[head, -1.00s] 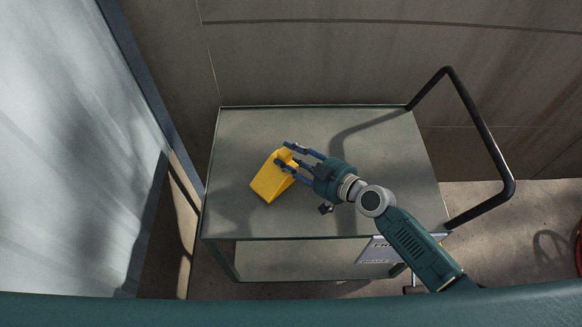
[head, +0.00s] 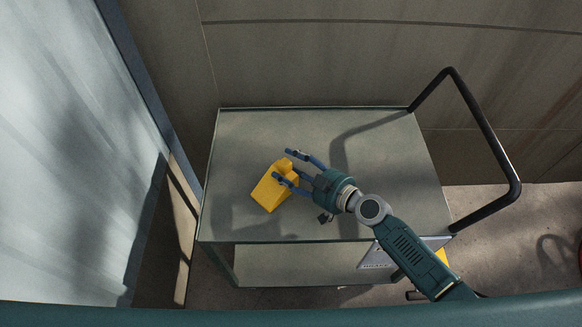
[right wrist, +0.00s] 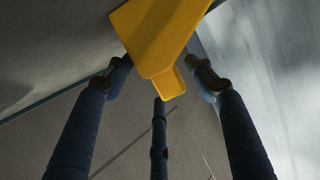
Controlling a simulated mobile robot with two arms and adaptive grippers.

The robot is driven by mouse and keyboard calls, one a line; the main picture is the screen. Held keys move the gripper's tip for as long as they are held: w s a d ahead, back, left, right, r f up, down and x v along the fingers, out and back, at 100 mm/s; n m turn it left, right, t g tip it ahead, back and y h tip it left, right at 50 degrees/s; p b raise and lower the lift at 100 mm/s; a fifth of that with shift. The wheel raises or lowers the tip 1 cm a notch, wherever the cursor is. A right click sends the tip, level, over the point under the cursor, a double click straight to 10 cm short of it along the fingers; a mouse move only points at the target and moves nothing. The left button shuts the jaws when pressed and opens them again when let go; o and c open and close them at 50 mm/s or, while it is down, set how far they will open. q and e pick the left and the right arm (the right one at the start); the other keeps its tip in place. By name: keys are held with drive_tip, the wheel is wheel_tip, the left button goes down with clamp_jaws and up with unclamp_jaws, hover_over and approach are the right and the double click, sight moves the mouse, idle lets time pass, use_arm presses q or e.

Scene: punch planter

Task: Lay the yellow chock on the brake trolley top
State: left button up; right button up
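The yellow chock (head: 268,192) lies on the left half of the brake trolley top (head: 385,150), tilted in the picture. My right gripper (head: 282,165) is at the chock's upper right end, with its blue fingers spread. In the right wrist view the chock (right wrist: 160,35) is ahead of the spread fingers (right wrist: 160,75), and its narrow end shows between them. Gaps show between the side fingers and the chock. Whether the middle finger touches it I cannot tell. My left gripper is not in view.
A black handle (head: 490,150) rises at the trolley's right end. A wall (head: 400,60) stands behind the trolley, and a pale panel (head: 80,150) stands at the left. The back and right of the top are clear. A lower shelf (head: 290,265) shows below.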

drive_tip(key=shift+r, duration=0.2)
drive_tip(key=b+v, duration=0.1)
drive_tip(key=v, duration=1.1)
drive_tip(key=shift+b, duration=0.4)
